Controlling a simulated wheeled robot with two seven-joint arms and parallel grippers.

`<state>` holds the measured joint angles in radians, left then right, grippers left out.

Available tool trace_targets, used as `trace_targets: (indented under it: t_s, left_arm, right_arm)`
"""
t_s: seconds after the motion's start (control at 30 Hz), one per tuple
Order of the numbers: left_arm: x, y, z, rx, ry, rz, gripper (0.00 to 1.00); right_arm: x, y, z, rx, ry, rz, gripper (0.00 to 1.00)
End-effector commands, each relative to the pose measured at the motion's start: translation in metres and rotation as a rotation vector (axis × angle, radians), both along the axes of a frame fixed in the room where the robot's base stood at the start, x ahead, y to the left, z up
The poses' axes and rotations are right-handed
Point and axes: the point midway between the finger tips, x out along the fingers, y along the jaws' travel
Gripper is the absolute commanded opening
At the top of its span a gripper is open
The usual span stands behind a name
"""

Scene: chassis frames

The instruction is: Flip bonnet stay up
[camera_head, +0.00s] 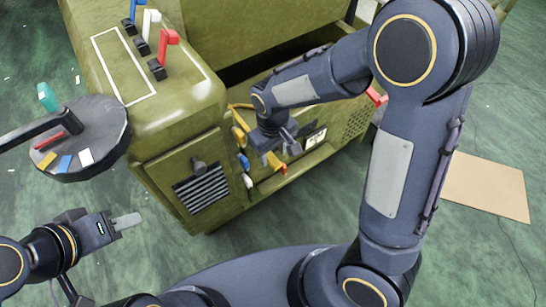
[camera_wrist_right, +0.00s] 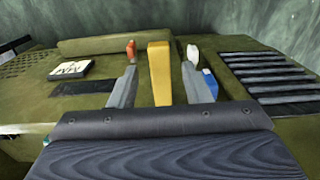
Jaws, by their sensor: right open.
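No part is marked as the bonnet stay, so I cannot tell for sure which one it is. In the right wrist view a yellow upright bar (camera_wrist_right: 160,73) stands between the fingers of my right gripper (camera_wrist_right: 160,88). The gripper is open, with a gap on each side of the bar. In the head view my right gripper (camera_head: 283,143) is low at the front of the green vehicle body (camera_head: 190,140), partly hidden by its own wrist. My left gripper (camera_head: 125,222) is near the floor at lower left, away from the vehicle; its finger gap does not show clearly.
An orange peg (camera_wrist_right: 131,50), a white peg (camera_wrist_right: 193,54) and a blue piece (camera_wrist_right: 209,83) are close to the bar. A round dark panel (camera_head: 85,140) with coloured tabs stands at left.

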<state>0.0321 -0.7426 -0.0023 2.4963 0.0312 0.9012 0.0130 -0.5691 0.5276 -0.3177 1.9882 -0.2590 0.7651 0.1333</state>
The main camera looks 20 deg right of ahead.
Motion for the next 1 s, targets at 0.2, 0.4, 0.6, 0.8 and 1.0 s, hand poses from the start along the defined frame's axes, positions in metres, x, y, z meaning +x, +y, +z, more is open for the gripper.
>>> trace_targets:
  t_s: [0.2, 0.4, 0.6, 0.8, 1.0]
  left_arm:
    - [0.0, 0.0, -0.0069, 0.0, 0.0, 0.0, 0.36]
    - [0.0, 0.0, -0.0064, 0.0, 0.0, 0.0, 0.36]
    - [0.0, 0.0, -0.0064, 0.0, 0.0, 0.0, 0.36]
    - [0.0, 0.0, -0.0064, 0.0, 0.0, 0.0, 0.36]
    - [0.0, 0.0, -0.0067, 0.0, 0.0, 0.0, 0.36]
  right_arm:
    - [-0.0005, -0.0004, -0.0173, 0.0, 0.001, -0.001, 0.44]
    - [-0.0003, -0.0003, -0.0174, 0.001, 0.0, -0.001, 0.44]
    - [-0.0003, -0.0002, -0.0172, 0.001, 0.0, 0.0, 0.24]
    - [-0.0002, -0.0002, -0.0171, 0.001, 0.0, 0.0, 0.0]
    - [0.0001, -0.0002, -0.0172, 0.001, -0.001, 0.0, 0.0]
